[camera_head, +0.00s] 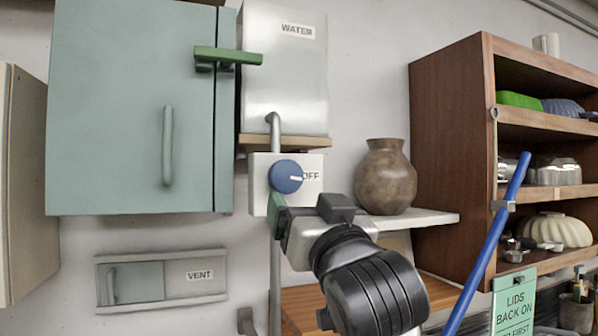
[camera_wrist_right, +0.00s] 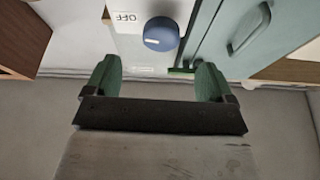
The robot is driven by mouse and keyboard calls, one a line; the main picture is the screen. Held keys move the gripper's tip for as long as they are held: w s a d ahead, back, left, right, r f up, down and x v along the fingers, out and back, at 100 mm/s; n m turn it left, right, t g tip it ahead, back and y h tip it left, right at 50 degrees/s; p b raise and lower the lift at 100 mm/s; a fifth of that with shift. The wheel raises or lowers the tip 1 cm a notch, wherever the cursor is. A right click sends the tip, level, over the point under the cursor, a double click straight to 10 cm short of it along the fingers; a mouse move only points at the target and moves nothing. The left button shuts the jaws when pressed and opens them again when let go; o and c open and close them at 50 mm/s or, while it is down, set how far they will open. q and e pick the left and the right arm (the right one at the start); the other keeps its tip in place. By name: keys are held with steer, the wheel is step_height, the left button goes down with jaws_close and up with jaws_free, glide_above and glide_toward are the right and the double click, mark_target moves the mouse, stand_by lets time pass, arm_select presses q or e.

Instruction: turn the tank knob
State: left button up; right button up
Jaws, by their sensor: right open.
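The blue round knob (camera_head: 286,177) sits on a white plate (camera_head: 312,164) below the grey WATER tank (camera_head: 285,70). Its white mark points right, towards the OFF label. In the right wrist view the knob (camera_wrist_right: 161,34) lies beyond and between the fingertips, with the OFF label upside down beside it. My right gripper (camera_head: 279,208) is just below the knob in the head view, apart from it as far as I can tell. In the wrist view its two green fingers (camera_wrist_right: 158,78) are spread wide with nothing between them. My left gripper is not in view.
A green-grey cabinet (camera_head: 120,110) with a green latch bar (camera_head: 228,56) is left of the tank. A brown vase (camera_head: 385,178) stands on a shelf close to the right of the knob. A blue pole (camera_head: 490,245) leans before the wooden shelf unit (camera_head: 445,130). A VENT panel (camera_head: 200,276) is lower left.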

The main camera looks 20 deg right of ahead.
mark_target(289, 179)
steer(key=w+r+p, duration=0.2)
steer(key=shift+w+a+r, duration=0.2)
steer(key=shift+w, duration=0.1)
steer(key=p+x, duration=0.1)
steer(key=x, duration=0.1)
steer(key=p+x, duration=0.1)
steer(key=x, duration=0.1)
steer(key=p+x, duration=0.1)
steer(key=x, duration=0.1)
steer(key=shift+w+d+f, duration=0.1)
steer(key=shift+f, duration=0.2)
steer(key=shift+w+r+p, duration=0.15)
steer(key=shift+w+p, duration=0.15)
steer(key=shift+p, duration=0.05)
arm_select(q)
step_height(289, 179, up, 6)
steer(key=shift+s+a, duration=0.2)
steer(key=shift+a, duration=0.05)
